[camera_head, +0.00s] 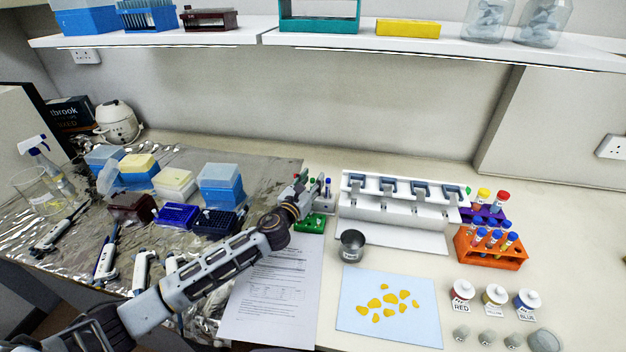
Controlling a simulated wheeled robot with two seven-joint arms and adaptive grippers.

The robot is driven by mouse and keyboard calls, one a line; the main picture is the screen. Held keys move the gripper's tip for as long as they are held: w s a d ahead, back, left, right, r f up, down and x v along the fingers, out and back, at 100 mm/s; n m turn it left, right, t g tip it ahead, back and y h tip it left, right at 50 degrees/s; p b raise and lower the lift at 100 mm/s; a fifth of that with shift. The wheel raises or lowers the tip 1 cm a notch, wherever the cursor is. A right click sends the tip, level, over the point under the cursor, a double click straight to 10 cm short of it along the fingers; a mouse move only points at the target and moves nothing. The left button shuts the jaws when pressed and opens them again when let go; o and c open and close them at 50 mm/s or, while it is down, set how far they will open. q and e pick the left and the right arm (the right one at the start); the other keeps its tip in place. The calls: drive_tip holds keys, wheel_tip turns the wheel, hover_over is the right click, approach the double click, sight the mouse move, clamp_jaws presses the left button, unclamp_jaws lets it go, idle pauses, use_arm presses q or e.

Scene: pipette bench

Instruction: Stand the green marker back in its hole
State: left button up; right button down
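My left arm reaches in from the lower left, and its gripper (300,184) is at a small whitish marker holder (325,204). The gripper covers the holder's left part. Thin dark markers with blue caps (327,181) stand upright in the holder, just right of the gripper. I cannot make out the green marker for certain; it may be hidden by the gripper. The fingers are too small and overlapped to tell whether they are open or shut, or on anything. My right gripper is not in view.
A green rack (309,225) sits just in front of the holder. A white pipette stand (393,214) and a grey cup (352,245) are to the right. A printed sheet (268,300) lies under my forearm. Tip boxes (220,186) stand left on foil.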

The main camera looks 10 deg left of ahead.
use_arm(q)
drive_tip(key=shift+v, duration=5.35)
drive_tip(key=shift+r, duration=0.2)
wheel_tip(320, 180, up, 9)
drive_tip(key=p, duration=0.9)
drive_tip(key=shift+r+p, duration=0.35)
drive_tip(key=shift+p, duration=0.15)
drive_tip(key=shift+f, duration=0.1)
